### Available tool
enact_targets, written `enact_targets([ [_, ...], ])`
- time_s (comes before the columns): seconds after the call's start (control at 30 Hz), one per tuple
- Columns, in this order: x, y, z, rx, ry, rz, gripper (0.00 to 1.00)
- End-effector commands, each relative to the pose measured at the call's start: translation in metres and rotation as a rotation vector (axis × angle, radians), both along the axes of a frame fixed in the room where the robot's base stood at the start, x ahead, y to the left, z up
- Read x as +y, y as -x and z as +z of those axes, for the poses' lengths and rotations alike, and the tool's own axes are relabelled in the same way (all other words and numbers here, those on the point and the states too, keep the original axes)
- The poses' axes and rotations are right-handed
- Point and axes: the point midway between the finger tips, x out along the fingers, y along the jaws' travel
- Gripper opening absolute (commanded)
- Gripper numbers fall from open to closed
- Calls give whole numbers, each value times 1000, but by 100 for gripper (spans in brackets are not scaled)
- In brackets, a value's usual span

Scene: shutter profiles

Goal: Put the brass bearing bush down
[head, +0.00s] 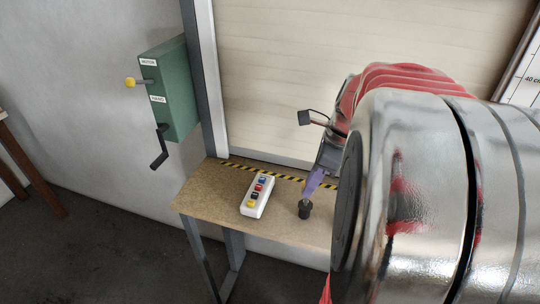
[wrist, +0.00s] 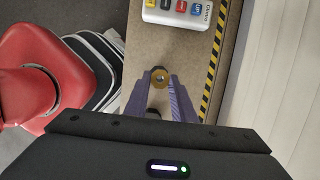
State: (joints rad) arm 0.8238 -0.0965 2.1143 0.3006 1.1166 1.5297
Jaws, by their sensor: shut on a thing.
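In the head view my gripper (head: 305,207) points down over the right part of the wooden bench (head: 222,185). The bush cannot be made out there; dark shapes at the fingertips hide it. I cannot tell whether the bush touches the bench top.
A white push-button box (head: 257,196) lies on the bench left of my gripper. A yellow-black striped strip (head: 270,174) runs along the bench's back edge, before the shutter (head: 285,80). A green box with a crank (head: 168,90) hangs on the left wall.

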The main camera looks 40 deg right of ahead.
Motion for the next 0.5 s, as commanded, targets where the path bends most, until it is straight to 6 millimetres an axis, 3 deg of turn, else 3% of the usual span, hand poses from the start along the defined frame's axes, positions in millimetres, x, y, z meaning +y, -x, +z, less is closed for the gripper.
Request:
enact_targets([
  [0.13,1,0,-14,1,-1,0,1],
  [0.5,1,0,-17,0,-1,1,1],
])
